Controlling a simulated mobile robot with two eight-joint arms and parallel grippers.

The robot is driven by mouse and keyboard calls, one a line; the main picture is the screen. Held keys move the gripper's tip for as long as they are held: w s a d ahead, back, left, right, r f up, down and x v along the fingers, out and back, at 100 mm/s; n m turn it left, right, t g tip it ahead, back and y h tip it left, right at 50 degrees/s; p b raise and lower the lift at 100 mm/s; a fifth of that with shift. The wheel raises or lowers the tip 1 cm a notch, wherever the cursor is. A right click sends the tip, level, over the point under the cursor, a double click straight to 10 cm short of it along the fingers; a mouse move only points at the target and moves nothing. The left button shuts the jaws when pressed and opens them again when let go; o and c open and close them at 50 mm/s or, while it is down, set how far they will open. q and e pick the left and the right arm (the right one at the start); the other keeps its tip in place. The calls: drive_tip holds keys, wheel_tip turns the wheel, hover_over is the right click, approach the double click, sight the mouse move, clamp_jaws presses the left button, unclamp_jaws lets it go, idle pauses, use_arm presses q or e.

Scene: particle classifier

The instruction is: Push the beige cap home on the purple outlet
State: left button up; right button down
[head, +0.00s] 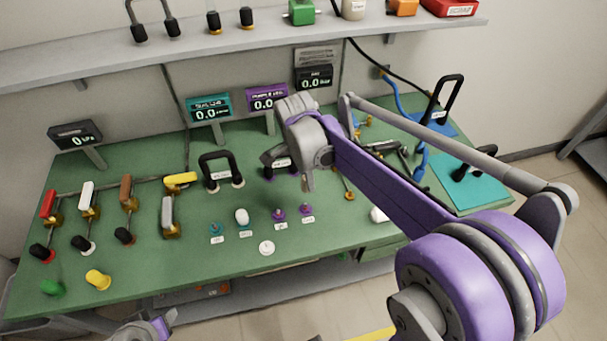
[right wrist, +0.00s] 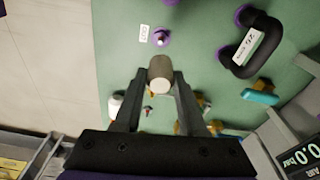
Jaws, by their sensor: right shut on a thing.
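My right gripper (head: 307,184) is above the bench, behind the small purple outlets. In the right wrist view its fingers (right wrist: 160,82) are shut on the beige cap (right wrist: 160,72), a short cylinder with a pale round end. One purple outlet (right wrist: 160,38) stands on the green top just beyond the cap, apart from it in the picture; another purple piece (right wrist: 174,2) is cut by the top edge. In the head view two purple outlets (head: 279,215) (head: 307,210) stand near the bench's front. The cap is not clear there. My left gripper (head: 160,326) shows only partly at the bottom edge.
A teal outlet (head: 216,229) and a white cap (head: 242,216) stand left of the purple outlets. A white disc (head: 267,248) lies in front. A black handle (head: 220,170) stands behind, and valves with coloured levers (head: 88,197) fill the left.

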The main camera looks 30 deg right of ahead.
sight(306, 192)
use_arm(q)
drive_tip(key=shift+a, duration=0.35)
use_arm(e)
drive_tip(key=shift+a, duration=0.3)
use_arm(q)
drive_tip(key=shift+d, duration=0.1)
use_arm(e)
drive_tip(key=shift+s+d, duration=0.1)
drive_tip(key=shift+f+m, duration=0.2)
drive_tip(key=shift+m, duration=0.1)
wheel_tip(306, 192, down, 4)
drive_tip(key=b, duration=0.3)
drive_tip(key=shift+f, duration=0.25)
drive_tip(key=shift+f+b, duration=0.35)
drive_tip(key=shift+f, duration=0.2)
use_arm(q)
drive_tip(key=f, duration=0.2)
drive_tip(key=s+f, duration=0.1)
drive_tip(key=f, duration=0.1)
drive_tip(key=shift+f, duration=0.15)
drive_tip(key=shift+s+f+b, duration=0.2)
drive_tip(key=shift+f+b, duration=0.9)
drive_tip(key=shift+f, duration=0.15)
use_arm(e)
drive_tip(key=shift+f, duration=1.75)
